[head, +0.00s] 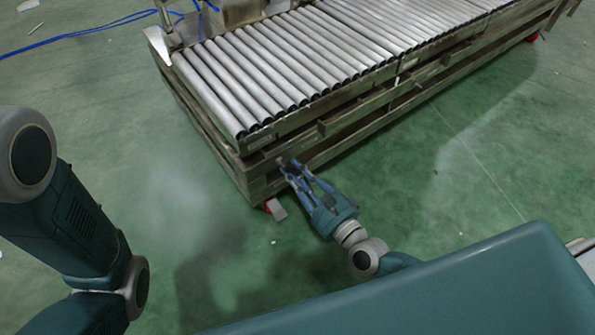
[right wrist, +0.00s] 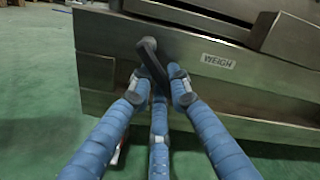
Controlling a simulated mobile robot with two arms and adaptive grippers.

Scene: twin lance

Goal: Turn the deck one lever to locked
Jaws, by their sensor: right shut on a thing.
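A dark lever (right wrist: 150,58) sticks out from the metal side of the roller deck (head: 315,125). In the right wrist view it leans, with its upper end up and to the left and its lower part between my fingers. My right gripper (head: 288,168) is shut on this lever at the deck's near corner; its blue fingers also show in the right wrist view (right wrist: 158,88). The fingers hide part of the lever. My left arm shows at the left of the head view, but its gripper is out of the picture.
A plate reading WEIGH (right wrist: 218,61) is on the deck side, right of the lever. A caster (head: 276,208) stands under the near corner. Blue cable (head: 85,31) lies on the green floor (head: 120,105), which is mostly clear to the left.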

